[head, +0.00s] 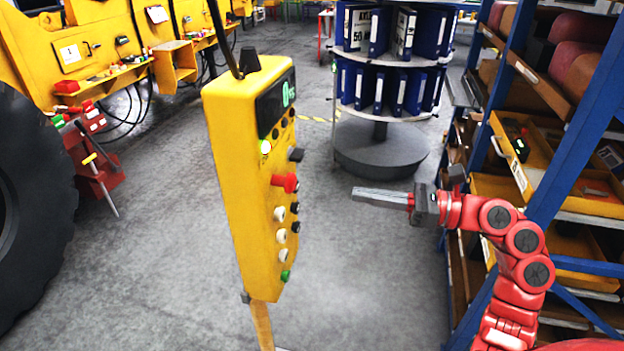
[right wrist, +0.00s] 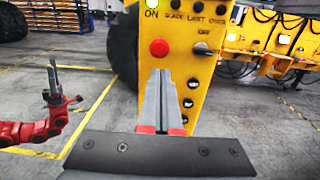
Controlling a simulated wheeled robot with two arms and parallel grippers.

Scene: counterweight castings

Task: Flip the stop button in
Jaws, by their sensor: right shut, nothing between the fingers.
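The red stop button (head: 284,182) sticks out from the front face of the yellow control box (head: 228,190), below a green lit lamp. In the right wrist view the same red stop button (right wrist: 159,48) shows just beyond my fingertips. My right gripper (head: 356,193) is shut and empty, to the right of the box, pointing left toward its face with a gap. Its closed fingers (right wrist: 165,74) show in the right wrist view, lined up just below the button. My left gripper (right wrist: 52,68) shows in the right wrist view at the left; its jaw opening is unclear.
White, black and green buttons (head: 285,276) sit near the red one on the box. A round rack of blue binders (head: 382,155) stands behind. Blue shelving with bins (head: 560,150) is close to my right arm. A large black tyre (head: 30,200) is at left.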

